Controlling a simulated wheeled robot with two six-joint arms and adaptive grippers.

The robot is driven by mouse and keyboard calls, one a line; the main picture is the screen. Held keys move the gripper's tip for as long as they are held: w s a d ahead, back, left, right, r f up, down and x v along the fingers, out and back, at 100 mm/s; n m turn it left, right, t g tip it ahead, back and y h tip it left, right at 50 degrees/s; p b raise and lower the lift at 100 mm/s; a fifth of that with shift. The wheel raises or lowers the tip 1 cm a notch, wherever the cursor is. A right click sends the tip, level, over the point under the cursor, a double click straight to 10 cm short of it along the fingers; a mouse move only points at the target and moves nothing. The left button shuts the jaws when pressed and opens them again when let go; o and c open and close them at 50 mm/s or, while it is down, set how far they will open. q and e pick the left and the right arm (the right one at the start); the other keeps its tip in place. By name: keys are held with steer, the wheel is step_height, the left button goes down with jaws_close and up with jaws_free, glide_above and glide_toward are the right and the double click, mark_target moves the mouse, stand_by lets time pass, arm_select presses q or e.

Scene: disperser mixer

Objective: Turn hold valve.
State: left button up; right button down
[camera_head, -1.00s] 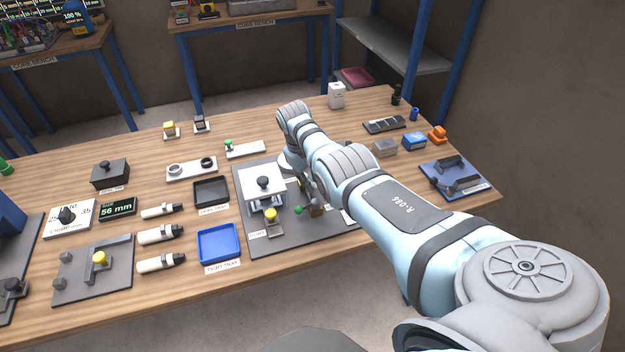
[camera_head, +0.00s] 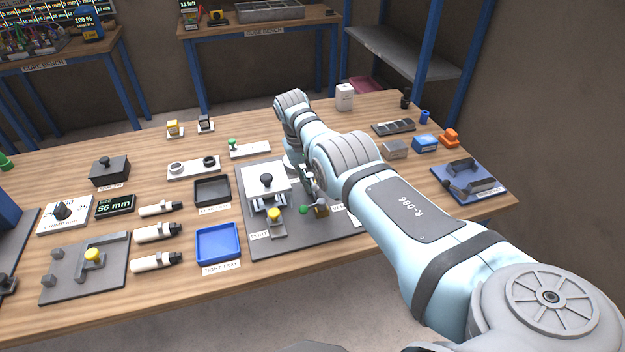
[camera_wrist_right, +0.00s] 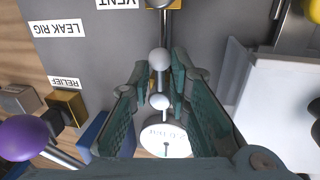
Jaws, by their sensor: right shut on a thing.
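The leak rig is a dark grey plate (camera_head: 290,238) with a white press-like block and several knobs on it. My right gripper (camera_head: 308,180) is at the plate's right half, mostly behind my own forearm. In the right wrist view the gripper (camera_wrist_right: 160,82) is shut around a slim lever with grey balls (camera_wrist_right: 159,60) between its fingers. No label for the hold valve is readable, so I cannot confirm that this lever is it. A white round gauge (camera_wrist_right: 166,141) shows beyond the fingers. Signs reading VENT (camera_wrist_right: 117,3) and RELIEF (camera_wrist_right: 65,82) are visible. My left gripper is not in view.
A purple ball knob (camera_wrist_right: 24,137) and a brass block (camera_wrist_right: 67,107) stand beside the gripper. The white block (camera_wrist_right: 275,105) is close on its other side. A blue tray (camera_head: 219,244), a black tray (camera_head: 212,191) and several white bottles lie left of the rig.

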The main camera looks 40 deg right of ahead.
steer(key=c, duration=1.6)
jaws_free()
steer(key=shift+c, duration=0.2)
steer(key=shift+r, duration=0.3)
step_height(320, 180, up, 11)
steer(key=a, duration=0.2)
steer(key=shift+w+a, duration=0.15)
steer(key=shift+w, duration=0.25)
